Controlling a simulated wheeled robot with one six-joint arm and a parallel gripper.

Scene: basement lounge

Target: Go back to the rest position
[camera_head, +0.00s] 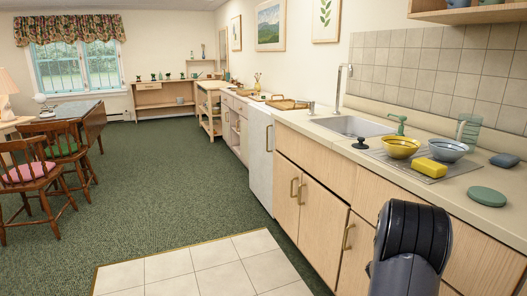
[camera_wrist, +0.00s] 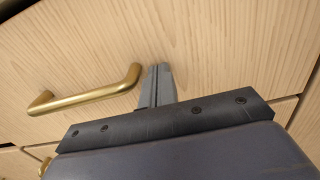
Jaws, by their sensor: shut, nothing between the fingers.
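My gripper (camera_wrist: 158,84) shows in the wrist view with its fingers closed together and empty. It is in front of a pale wooden cabinet front (camera_wrist: 215,45), just right of a brass handle (camera_wrist: 85,98). The handle is not between the fingers, and I cannot tell whether the fingertips touch the wood. In the head view part of my arm stands at the lower right, before the cabinets (camera_head: 300,188); the gripper itself is hidden there.
The counter (camera_head: 325,133) holds a sink (camera_head: 352,126), a yellow bowl (camera_head: 400,147), a blue-grey bowl (camera_head: 447,150), a yellow sponge (camera_head: 430,167) and a green round item (camera_head: 487,196). Chairs (camera_head: 40,190) and a table (camera_head: 62,112) stand left. Green carpet (camera_head: 175,170) between is clear.

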